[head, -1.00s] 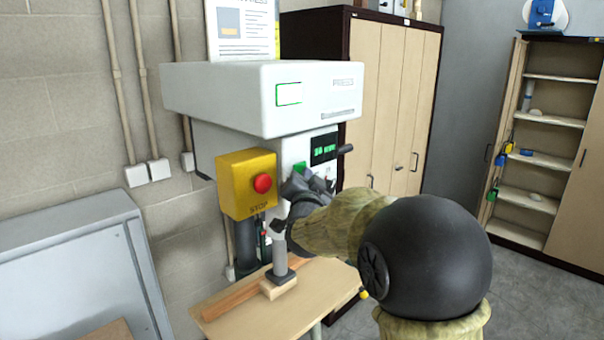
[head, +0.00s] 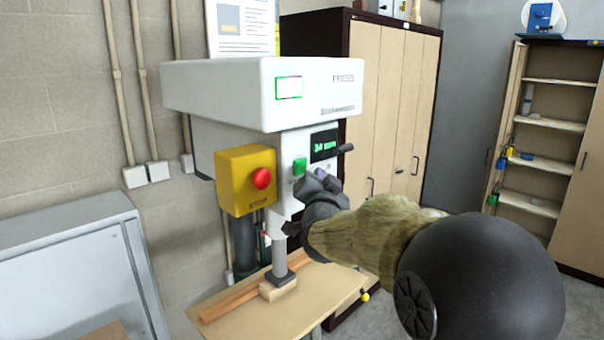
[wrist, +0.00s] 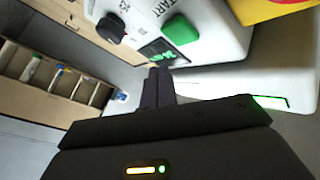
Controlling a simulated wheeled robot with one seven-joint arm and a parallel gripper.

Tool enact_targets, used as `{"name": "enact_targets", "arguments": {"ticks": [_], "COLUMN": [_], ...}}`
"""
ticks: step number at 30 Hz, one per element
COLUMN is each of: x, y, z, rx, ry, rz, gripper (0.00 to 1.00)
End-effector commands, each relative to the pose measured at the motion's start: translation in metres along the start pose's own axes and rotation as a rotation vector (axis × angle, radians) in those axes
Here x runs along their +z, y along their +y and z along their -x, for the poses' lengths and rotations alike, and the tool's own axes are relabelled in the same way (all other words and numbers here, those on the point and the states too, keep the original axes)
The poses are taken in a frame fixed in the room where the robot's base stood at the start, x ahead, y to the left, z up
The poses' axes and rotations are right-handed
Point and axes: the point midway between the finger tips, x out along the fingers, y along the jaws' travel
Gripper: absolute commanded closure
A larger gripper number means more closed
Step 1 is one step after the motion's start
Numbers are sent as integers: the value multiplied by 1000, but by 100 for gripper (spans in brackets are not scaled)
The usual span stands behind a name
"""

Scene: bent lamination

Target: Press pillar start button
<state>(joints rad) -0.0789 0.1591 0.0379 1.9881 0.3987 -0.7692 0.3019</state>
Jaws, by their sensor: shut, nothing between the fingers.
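The green start button (head: 299,167) sits on the white front panel of the pillar press (head: 240,90), between the yellow stop box and the display. It also shows in the wrist view (wrist: 180,30), beside lettering that reads START. My gripper (head: 322,182) is shut and empty, just right of and a little below the button in the head view. In the wrist view its dark fingertips (wrist: 158,75) lie below and left of the button, apart from it. The lit display (wrist: 160,52) is between them in that picture.
A yellow box (head: 245,180) with a red stop button (head: 262,178) is left of the start button. The press ram (head: 280,258) stands on a wood block over a table (head: 325,285). Cabinets (head: 390,100) stand behind.

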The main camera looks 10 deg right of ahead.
Motion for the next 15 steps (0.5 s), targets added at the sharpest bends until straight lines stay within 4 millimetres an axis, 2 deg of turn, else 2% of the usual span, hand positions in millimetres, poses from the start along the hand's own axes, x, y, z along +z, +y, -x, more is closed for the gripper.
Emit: {"name": "enact_targets", "arguments": {"ticks": [7, 15], "x": [-9, -12], "y": [11, 12], "z": [14, 16], "rx": [0, 0], "ry": [2, 0], "rz": [-1, -1], "gripper": [100, 100]}}
